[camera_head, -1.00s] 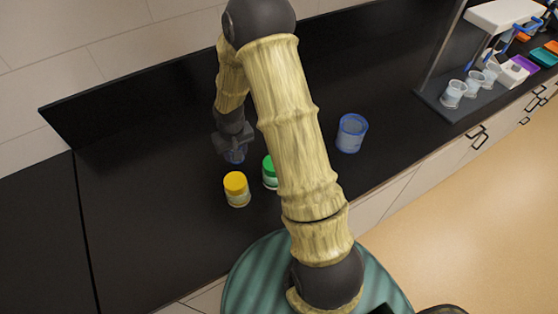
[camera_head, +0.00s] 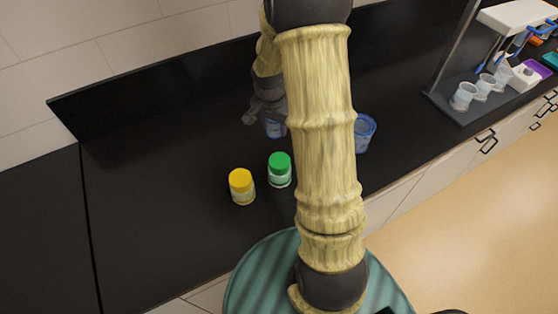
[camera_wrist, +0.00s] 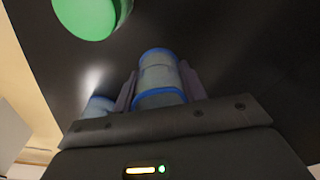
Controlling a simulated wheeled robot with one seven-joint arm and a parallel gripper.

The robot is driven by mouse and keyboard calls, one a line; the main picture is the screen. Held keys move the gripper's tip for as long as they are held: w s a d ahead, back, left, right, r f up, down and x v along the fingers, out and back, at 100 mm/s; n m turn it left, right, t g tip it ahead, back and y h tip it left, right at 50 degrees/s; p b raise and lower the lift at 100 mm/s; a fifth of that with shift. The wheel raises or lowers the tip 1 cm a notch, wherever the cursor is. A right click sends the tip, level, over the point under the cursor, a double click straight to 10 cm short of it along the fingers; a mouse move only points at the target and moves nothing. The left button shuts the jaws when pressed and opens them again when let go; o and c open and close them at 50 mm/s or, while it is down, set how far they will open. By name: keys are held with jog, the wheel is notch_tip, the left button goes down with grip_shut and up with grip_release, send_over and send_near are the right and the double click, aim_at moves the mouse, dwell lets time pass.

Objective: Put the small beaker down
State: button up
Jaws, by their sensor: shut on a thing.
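The small beaker (camera_head: 275,129) is clear with a blue rim. My gripper (camera_head: 266,112) is shut on it, over the black counter behind the two capped jars. In the wrist view the small beaker (camera_wrist: 160,72) sits between the two fingers, with blue bands at both visible ends. My gripper partly hides it in the head view. I cannot tell whether its base touches the counter (camera_head: 160,160).
A larger blue-rimmed beaker (camera_head: 366,133) stands to the right, partly behind my arm. A green-capped jar (camera_head: 280,170) and a yellow-capped jar (camera_head: 242,187) stand nearer. A rack with several cups (camera_head: 464,97) is at far right. The counter's left part is clear.

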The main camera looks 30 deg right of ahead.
jog(key=shift+f+p, duration=0.5)
jog(key=shift+f, duration=2.45)
jog(key=shift+f+p, duration=0.4)
jog(key=shift+f, duration=1.7)
jog(key=shift+f, duration=0.1)
jog(key=o, duration=1)
